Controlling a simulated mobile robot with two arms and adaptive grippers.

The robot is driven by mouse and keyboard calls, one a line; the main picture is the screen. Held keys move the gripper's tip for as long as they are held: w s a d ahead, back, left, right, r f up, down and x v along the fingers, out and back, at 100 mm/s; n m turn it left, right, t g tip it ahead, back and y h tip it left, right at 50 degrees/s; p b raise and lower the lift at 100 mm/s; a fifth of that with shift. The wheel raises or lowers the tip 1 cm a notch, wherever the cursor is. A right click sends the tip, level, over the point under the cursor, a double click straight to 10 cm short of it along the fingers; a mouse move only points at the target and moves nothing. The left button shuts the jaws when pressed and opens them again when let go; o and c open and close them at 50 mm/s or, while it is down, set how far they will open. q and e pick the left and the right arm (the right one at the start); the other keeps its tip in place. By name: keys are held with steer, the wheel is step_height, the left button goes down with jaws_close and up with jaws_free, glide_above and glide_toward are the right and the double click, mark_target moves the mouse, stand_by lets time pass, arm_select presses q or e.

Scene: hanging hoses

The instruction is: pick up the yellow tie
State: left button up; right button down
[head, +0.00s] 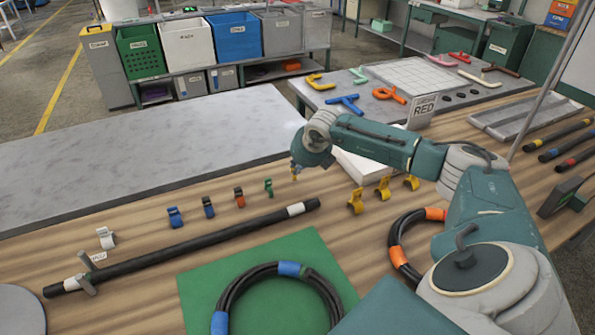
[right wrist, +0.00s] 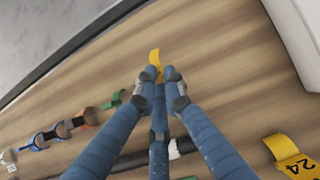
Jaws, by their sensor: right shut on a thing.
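The yellow tie (head: 295,178) is a small strip at the tip of my right gripper (head: 297,168), just beyond the row of ties on the wooden table. In the right wrist view the yellow tie (right wrist: 154,58) sticks out past the blue-grey fingers of my right gripper (right wrist: 160,84). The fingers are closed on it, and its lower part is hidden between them. Whether it touches the table is hard to tell. My left gripper is not in view.
Green (head: 268,187), red (head: 239,197), blue (head: 175,217) and white (head: 106,238) ties stand in a row behind a long black hose (head: 200,245). Yellow numbered clips (head: 355,202) stand to the right. A coiled hose (head: 235,295) lies on a green mat (head: 195,285).

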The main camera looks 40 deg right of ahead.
step_height(320, 180, up, 18)
steer(key=b, duration=0.2)
steer(key=shift+r, duration=0.25)
stand_by(0.6)
